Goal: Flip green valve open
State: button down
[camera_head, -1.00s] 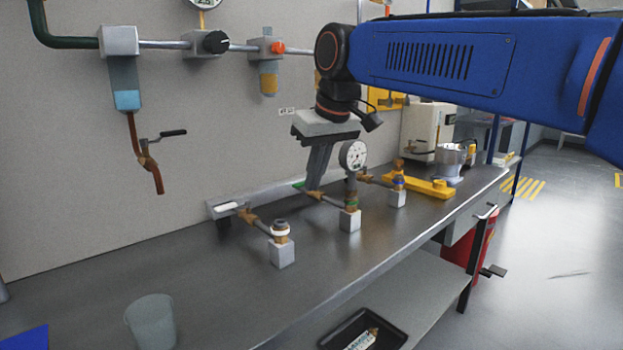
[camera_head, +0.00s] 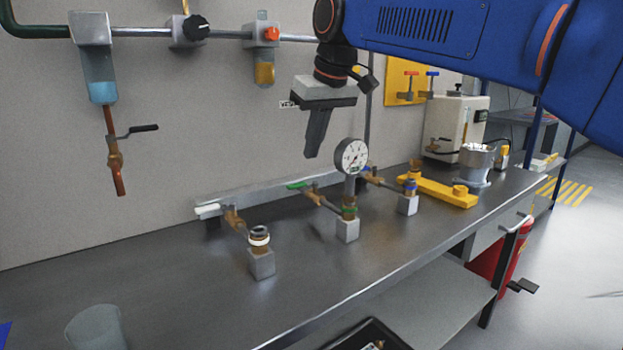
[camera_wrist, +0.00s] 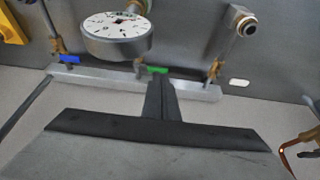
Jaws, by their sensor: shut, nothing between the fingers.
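The green valve handle (camera_head: 297,185) sits on the middle of three short pipes along a grey rail. It points left along the rail, crosswise to its pipe. In the wrist view the green handle (camera_wrist: 157,70) shows just beyond my fingertips, partly covered by them. My gripper (camera_head: 313,152) is shut and empty, fingers down, above and apart from the handle. In the wrist view my gripper (camera_wrist: 160,82) shows as one closed dark pair of fingers.
A round gauge (camera_head: 351,156) stands on the same pipe, close to the right of my fingers. A white handle (camera_head: 207,210) is left and a blue handle (camera_wrist: 69,59) is on the other neighbouring pipe. A yellow fixture (camera_head: 435,190) lies farther right.

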aim_at(294, 185)
jog(key=x, duration=1)
jog(key=shift+a, duration=0.15)
dwell(0.5)
jog(key=shift+w+a+m+t+h, duration=0.15)
jog(key=shift+w+a+m+h, duration=0.25)
jog(key=shift+m, duration=0.6)
jog(key=shift+w+a+m+t+h, duration=0.15)
jog(key=shift+w+a+m+h, duration=0.15)
jog(key=shift+a+m, duration=0.5)
jog(key=w+m+g+h, duration=0.1)
jog(key=w+m+h, duration=0.3)
jog(key=w+m, duration=0.3)
jog(key=shift+w+a+m, duration=0.3)
jog(key=shift+w+m, duration=0.05)
jog(key=shift+m, duration=2.15)
jog(key=shift+w, duration=0.1)
jog(key=shift+r, duration=0.15)
